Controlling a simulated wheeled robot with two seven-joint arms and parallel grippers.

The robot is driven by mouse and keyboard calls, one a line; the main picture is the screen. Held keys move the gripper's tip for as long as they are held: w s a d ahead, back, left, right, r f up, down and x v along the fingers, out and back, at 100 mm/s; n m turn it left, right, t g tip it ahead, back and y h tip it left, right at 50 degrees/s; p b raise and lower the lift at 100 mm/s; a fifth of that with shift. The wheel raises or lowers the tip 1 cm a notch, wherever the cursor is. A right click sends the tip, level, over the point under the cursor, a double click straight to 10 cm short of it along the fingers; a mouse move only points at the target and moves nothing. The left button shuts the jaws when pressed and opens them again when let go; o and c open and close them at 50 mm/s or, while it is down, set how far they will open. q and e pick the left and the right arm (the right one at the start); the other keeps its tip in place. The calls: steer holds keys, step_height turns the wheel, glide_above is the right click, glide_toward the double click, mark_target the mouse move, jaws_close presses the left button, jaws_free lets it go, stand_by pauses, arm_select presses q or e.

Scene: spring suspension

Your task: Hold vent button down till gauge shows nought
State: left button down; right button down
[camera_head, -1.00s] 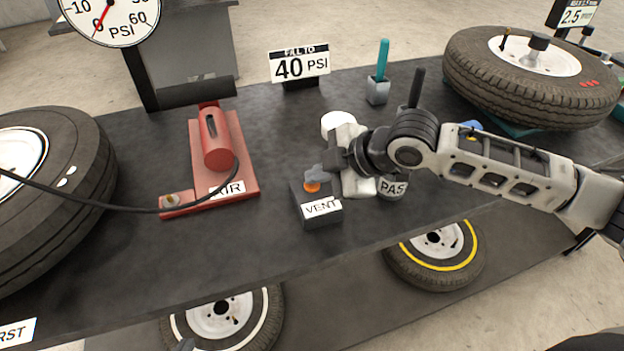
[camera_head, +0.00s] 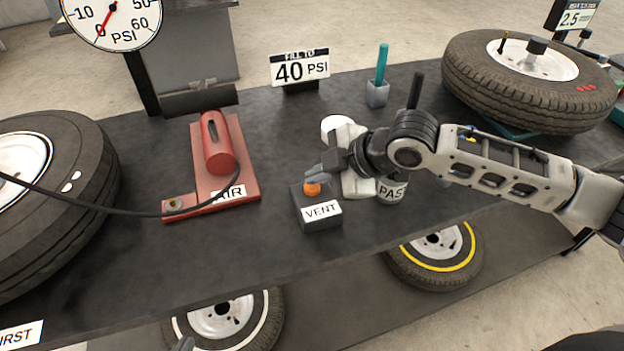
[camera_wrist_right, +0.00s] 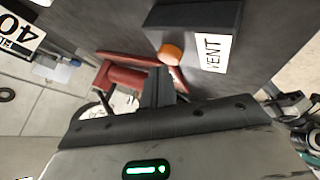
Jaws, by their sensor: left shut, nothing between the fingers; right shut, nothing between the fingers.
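The black vent box (camera_head: 318,219) with its white VENT label stands on the bench, and its orange button (camera_head: 312,190) shows on top. In the right wrist view the orange button (camera_wrist_right: 170,54) is clear of my fingertips. My right gripper (camera_head: 314,173) is shut and empty, its tips just behind and above the button; the tips also show in the wrist view (camera_wrist_right: 158,84). The round PSI gauge (camera_head: 125,28) is cut off by the top edge; its red needle points at about 0. A grey tip of my left gripper (camera_head: 184,344) shows at the bottom edge, shut.
A red air unit (camera_head: 235,165) with a black hose stands left of the vent box. A large tyre (camera_head: 75,165) lies at left, another (camera_head: 470,75) at back right.

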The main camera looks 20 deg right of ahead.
mark_target(318, 188)
steer(key=shift+r, duration=0.4)
step_height(318, 188, up, 3)
steer(key=p, duration=0.3)
steer(key=shift+p, duration=0.35)
steer(key=shift+r, duration=1)
